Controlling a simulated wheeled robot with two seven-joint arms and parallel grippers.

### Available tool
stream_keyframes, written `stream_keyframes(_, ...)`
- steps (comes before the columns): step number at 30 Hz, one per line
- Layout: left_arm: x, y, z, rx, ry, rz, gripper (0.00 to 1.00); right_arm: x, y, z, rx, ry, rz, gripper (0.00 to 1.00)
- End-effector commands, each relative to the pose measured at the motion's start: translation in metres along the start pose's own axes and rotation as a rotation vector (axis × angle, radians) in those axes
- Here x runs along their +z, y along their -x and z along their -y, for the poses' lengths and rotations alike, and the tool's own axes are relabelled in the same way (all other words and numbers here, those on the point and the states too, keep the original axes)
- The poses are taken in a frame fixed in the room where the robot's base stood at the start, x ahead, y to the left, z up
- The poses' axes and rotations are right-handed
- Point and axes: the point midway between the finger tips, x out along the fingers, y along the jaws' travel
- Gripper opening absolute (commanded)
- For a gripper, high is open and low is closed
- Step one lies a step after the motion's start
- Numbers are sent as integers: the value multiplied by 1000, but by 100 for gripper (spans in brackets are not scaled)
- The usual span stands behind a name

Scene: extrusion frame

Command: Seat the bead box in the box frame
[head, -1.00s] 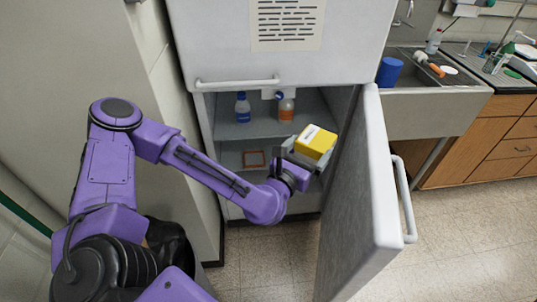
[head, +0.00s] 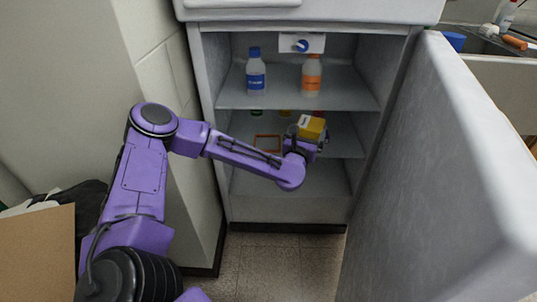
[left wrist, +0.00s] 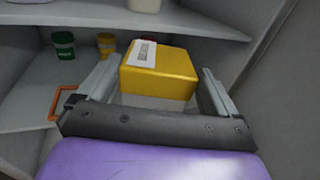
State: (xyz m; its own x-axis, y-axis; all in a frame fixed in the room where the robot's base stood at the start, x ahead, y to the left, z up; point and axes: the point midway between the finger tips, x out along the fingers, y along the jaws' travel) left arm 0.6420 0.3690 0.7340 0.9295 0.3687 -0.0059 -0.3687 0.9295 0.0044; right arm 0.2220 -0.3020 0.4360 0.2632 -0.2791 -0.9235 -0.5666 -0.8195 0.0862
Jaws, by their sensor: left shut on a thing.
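The yellow bead box (head: 311,127) with a white label is held in my left gripper (head: 310,136), in front of the middle shelf inside the open cabinet. The box also shows in the left wrist view (left wrist: 160,70), between the two fingers (left wrist: 158,90). The box frame looks like the orange-brown rectangular outline (head: 268,143) on the middle shelf, left of the held box. In the left wrist view part of its orange edge (left wrist: 57,102) shows at the left, the rest hidden behind my gripper. My right gripper is in no view.
A blue-capped bottle (head: 256,72) and an orange-labelled bottle (head: 311,76) stand on the upper shelf. A green jar (left wrist: 64,45) and a yellow jar (left wrist: 106,44) stand behind the held box. The open door (head: 430,180) bounds the right side.

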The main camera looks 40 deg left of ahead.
Motion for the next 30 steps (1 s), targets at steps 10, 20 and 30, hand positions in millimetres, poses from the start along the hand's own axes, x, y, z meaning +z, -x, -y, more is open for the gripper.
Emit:
stream_keyframes(10,-42,-79,-137,274,0,4,49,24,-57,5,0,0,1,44)
stream_keyframes(20,-82,-87,-164,321,-5,-2,49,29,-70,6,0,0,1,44)
stream_keyframes(30,-133,-87,-163,321,-4,-1,49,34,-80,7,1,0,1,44)
